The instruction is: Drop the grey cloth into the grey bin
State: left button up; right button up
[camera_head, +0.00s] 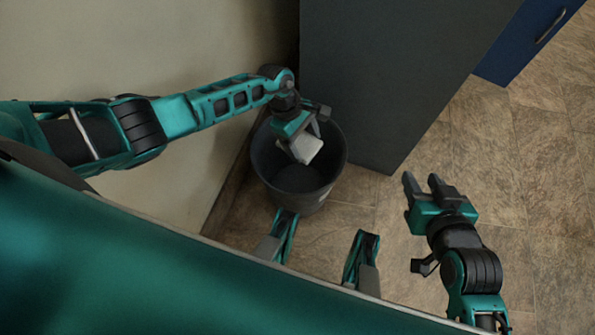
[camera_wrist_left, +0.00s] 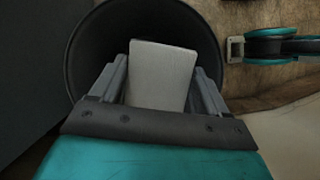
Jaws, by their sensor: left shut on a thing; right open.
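The grey cloth (camera_head: 306,149) is a pale, flat, folded piece held over the mouth of the grey bin (camera_head: 296,179). My left gripper (camera_head: 302,141) is shut on the cloth, above the far part of the bin's opening. In the left wrist view the cloth (camera_wrist_left: 161,75) sits between the two fingers of my left gripper (camera_wrist_left: 160,88), with the dark round bin (camera_wrist_left: 84,42) behind it. The inside of the bin that shows looks empty; part is hidden by the cloth and gripper. My right gripper (camera_head: 422,186) is open and empty, over the floor to the right of the bin.
A tall dark grey cabinet (camera_head: 385,75) stands just behind and right of the bin. A pale wall (camera_head: 180,45) is to the left. A blue cabinet (camera_head: 525,40) is at the top right. The tiled floor (camera_head: 540,170) at the right is clear.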

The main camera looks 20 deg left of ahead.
pick_arm(q)
jog(key=o, duration=0.9)
pick_arm(e)
jog(key=shift+w, duration=0.1)
